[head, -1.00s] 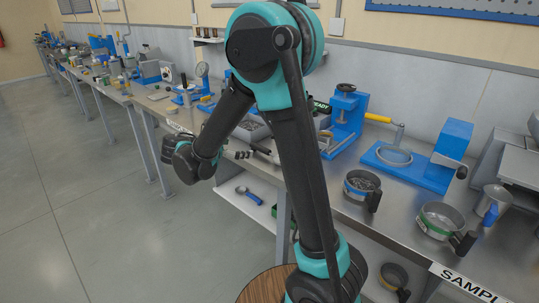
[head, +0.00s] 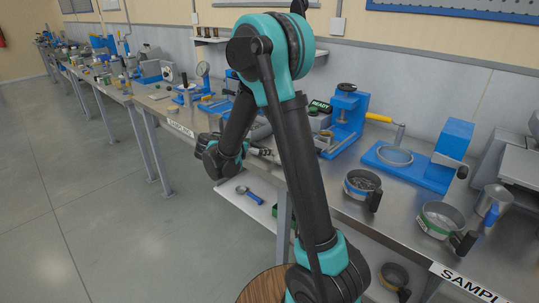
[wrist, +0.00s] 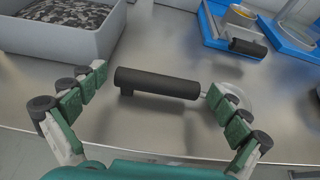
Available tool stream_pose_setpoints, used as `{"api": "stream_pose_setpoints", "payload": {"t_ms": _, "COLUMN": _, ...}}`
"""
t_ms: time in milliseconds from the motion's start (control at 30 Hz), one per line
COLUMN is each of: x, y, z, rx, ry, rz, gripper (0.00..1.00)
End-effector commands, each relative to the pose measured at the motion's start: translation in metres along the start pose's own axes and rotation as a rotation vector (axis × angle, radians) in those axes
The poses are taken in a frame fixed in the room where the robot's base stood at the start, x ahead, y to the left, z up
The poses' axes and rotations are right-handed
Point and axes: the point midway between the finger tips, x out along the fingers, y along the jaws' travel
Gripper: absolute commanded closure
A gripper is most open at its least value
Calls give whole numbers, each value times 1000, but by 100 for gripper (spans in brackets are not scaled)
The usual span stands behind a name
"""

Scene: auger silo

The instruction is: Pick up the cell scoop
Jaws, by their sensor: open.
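The likely cell scoop lies on the metal bench in the wrist view, its black cylindrical handle (wrist: 157,83) crossing the middle of the picture. A thin metal neck runs right from the handle to a pale rounded part, partly hidden behind the right finger. My gripper (wrist: 160,80) is open, with one green-padded finger at each end of the handle and no visible contact on the left. In the head view my arm's wrist is at the bench's front edge, and the scoop cannot be made out clearly.
A grey tray (wrist: 68,28) of dark flakes stands at the upper left in the wrist view. Handled sieve cups (head: 362,186) stand farther right on the bench.

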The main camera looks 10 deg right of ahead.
Motion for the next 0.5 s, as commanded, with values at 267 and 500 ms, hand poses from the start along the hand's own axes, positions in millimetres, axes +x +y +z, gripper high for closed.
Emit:
{"api": "stream_pose_setpoints", "payload": {"t_ms": 267, "x": 0, "y": 0, "z": 0, "rx": 0, "ry": 0, "rz": 1, "gripper": 14}}
{"api": "stream_pose_setpoints", "payload": {"t_ms": 500, "x": 0, "y": 0, "z": 0, "rx": 0, "ry": 0, "rz": 1, "gripper": 43}}
